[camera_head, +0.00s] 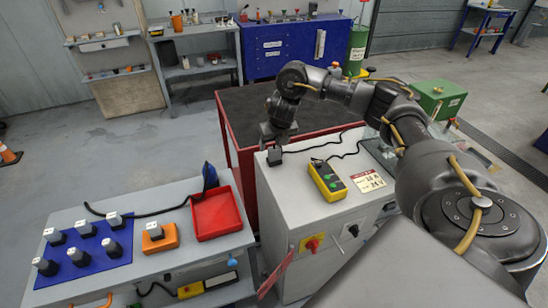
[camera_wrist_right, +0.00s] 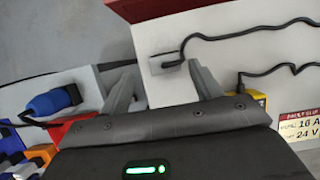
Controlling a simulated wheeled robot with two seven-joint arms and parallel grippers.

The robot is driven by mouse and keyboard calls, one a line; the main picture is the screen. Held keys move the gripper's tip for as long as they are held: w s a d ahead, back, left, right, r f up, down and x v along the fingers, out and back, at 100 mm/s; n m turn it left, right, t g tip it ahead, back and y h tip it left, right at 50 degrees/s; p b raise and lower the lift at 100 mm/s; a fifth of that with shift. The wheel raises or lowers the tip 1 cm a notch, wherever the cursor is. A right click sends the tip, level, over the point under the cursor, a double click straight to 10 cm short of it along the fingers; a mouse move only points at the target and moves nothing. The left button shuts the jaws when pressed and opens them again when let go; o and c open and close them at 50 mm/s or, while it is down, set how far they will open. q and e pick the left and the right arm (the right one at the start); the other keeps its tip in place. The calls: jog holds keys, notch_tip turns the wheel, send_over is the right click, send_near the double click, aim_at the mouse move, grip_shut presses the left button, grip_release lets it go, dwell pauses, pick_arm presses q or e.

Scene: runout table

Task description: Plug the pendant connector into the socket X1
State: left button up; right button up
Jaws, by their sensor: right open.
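The yellow pendant (camera_head: 327,180) with green buttons lies on top of the light grey cabinet (camera_head: 285,195); a black cable runs from it. A small dark grey block, seemingly the pendant connector (camera_head: 274,158), sits near the cabinet's far left edge. In the right wrist view, this connector (camera_wrist_right: 163,64) has a black cable leaving its right side. My right gripper (camera_head: 277,140) is open just above it. In the right wrist view, my right gripper's fingers (camera_wrist_right: 162,75) stand either side of the connector, apart from it. I cannot make out a socket marked X1. My left gripper is not in view.
Left of the cabinet, a bench holds a red tray (camera_head: 218,213), a blue plug (camera_head: 209,176) with black cable, an orange block (camera_head: 160,239) and a blue mat (camera_head: 82,254) with several grey-topped pieces. A red-sided cart (camera_head: 230,130) stands behind. The cabinet front has a red-yellow switch (camera_head: 312,244).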

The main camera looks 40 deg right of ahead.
aim_at(275, 149)
jog(key=shift+d, duration=0.1)
jog(key=shift+s+f, duration=0.15)
jog(key=shift+f, duration=0.05)
jog(key=x, duration=0.4)
jog(key=shift+d+f, duration=0.25)
jog(key=shift+f, duration=0.15)
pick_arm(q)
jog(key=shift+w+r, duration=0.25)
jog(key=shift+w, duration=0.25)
pick_arm(e)
jog(key=shift+c, duration=0.3)
jog(key=c, duration=1)
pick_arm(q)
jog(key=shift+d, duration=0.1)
pick_arm(e)
jog(key=shift+c, duration=0.2)
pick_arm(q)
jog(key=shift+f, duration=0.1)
pick_arm(e)
jog(key=shift+r, duration=0.15)
